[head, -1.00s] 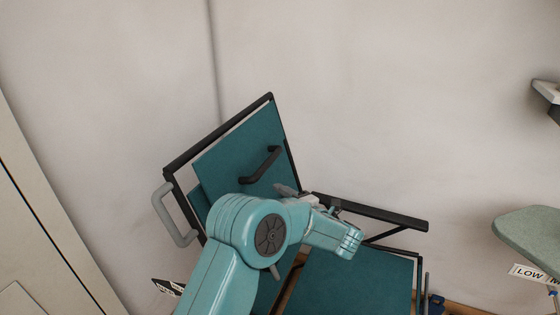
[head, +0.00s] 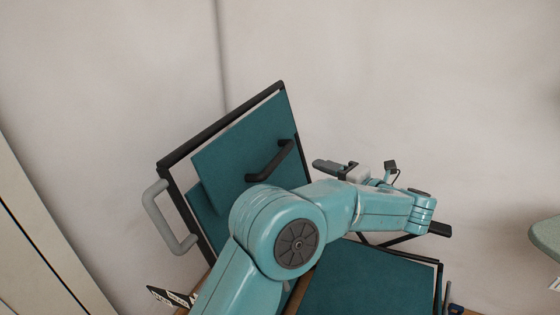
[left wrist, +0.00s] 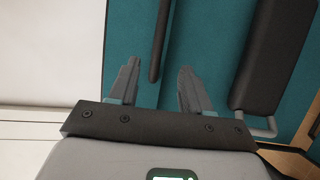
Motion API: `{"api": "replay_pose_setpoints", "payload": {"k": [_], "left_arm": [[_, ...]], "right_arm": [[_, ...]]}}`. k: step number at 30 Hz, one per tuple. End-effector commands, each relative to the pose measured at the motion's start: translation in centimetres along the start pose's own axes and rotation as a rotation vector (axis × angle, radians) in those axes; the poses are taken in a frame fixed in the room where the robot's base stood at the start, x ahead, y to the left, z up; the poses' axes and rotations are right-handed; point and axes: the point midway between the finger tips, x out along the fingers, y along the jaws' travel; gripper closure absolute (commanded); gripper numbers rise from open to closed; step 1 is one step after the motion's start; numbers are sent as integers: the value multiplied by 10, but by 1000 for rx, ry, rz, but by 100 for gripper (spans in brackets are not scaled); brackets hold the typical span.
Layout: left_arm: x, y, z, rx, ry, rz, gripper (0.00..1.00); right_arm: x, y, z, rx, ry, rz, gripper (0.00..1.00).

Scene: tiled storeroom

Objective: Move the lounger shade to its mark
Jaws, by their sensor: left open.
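The lounger has a teal back in a black frame (head: 222,125), leaning against the pale wall. A teal panel (head: 235,150) on that back, apparently the shade, carries a black bar handle (head: 270,160). In the left wrist view, the handle (left wrist: 161,35) reaches down between the fingers' lines, in front of teal cloth (left wrist: 210,40). My left gripper (head: 327,165) is open, to the right of the handle in the head view. Its fingers (left wrist: 158,80) hold nothing; whether they touch the handle cannot be told. My right gripper is out of view. No mark is clearly identifiable.
A grey loop handle (head: 160,215) sticks out at the frame's left. The teal seat (head: 365,285) lies below my arm, with a black armrest (head: 440,229) partly hidden. A dark label (head: 168,297) stands at lower left. A green-grey surface (head: 547,237) is at the right edge.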

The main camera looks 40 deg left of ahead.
Motion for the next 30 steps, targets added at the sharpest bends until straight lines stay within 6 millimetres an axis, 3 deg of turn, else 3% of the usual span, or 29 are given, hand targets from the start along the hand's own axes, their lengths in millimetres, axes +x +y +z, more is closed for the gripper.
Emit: {"api": "replay_pose_setpoints", "payload": {"k": [5, 18, 24, 30], "left_arm": [[28, 0, 0, 1, 3, 1, 52], [132, 0, 3, 2, 1, 0, 52], [157, 0, 4, 1, -2, 0, 52], [164, 0, 4, 2, -2, 1, 52]], "right_arm": [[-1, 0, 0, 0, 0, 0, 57], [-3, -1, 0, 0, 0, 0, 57], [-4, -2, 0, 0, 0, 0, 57], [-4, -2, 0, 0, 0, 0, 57]]}}
